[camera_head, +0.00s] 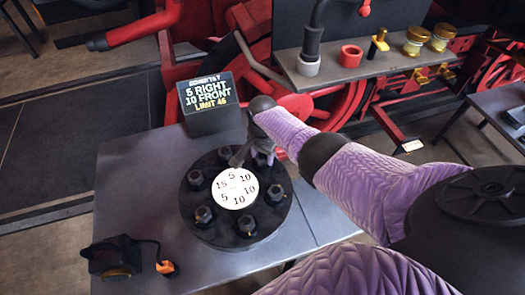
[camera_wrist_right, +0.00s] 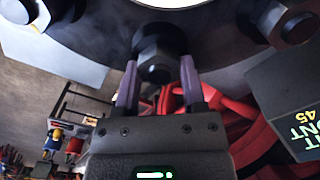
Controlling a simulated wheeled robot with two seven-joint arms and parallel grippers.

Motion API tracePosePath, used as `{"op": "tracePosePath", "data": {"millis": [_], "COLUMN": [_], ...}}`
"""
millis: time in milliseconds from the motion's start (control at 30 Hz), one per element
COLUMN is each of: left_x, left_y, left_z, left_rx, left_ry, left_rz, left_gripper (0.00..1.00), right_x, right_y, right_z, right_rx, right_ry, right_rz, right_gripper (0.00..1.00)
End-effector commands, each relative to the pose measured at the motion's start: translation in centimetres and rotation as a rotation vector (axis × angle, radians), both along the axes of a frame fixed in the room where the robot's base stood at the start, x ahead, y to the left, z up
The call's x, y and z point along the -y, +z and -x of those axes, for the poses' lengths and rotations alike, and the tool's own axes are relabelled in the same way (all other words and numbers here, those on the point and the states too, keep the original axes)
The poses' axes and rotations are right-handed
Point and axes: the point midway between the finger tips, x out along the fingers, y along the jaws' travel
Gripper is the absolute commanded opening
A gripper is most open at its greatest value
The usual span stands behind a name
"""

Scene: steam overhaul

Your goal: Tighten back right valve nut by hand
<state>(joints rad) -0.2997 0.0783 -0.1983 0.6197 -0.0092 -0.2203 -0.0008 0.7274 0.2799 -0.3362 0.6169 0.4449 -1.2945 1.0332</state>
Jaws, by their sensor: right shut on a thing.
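A black round valve cover (camera_head: 221,235) lies on the grey table, with several dark hex nuts around its rim. A white disc (camera_head: 235,188) printed with 5s, 10s and a 15 sits at its centre. My right gripper (camera_head: 259,158) reaches down over the back right valve nut, which it mostly hides in the head view. In the right wrist view, the two purple fingers of my right gripper (camera_wrist_right: 160,78) stand on either side of this nut (camera_wrist_right: 154,58) and are shut on it. My left gripper is not in view.
A black device (camera_head: 110,257) with an orange piece (camera_head: 166,267) lies at front left. A shelf (camera_head: 345,76) with small parts stands behind. The left tabletop (camera_head: 135,185) is clear.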

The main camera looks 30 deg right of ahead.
Motion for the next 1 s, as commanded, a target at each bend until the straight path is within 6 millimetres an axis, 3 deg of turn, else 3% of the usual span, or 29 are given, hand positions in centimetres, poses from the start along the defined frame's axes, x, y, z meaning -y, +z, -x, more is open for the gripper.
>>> {"op": "tracePosePath", "data": {"millis": [400, 1000], "left_x": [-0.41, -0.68], "left_y": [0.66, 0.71], "left_z": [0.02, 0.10], "left_rx": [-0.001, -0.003], "left_ry": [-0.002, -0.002], "left_rz": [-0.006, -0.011], "left_gripper": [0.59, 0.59], "right_x": [0.06, 0.09], "right_y": [0.13, 0.15], "right_z": [-0.09, -0.15], "right_rx": [0.003, 0.006], "right_ry": [-0.191, -0.223], "right_rz": [0.001, 0.002], "right_gripper": [0.00, 0.00]}}
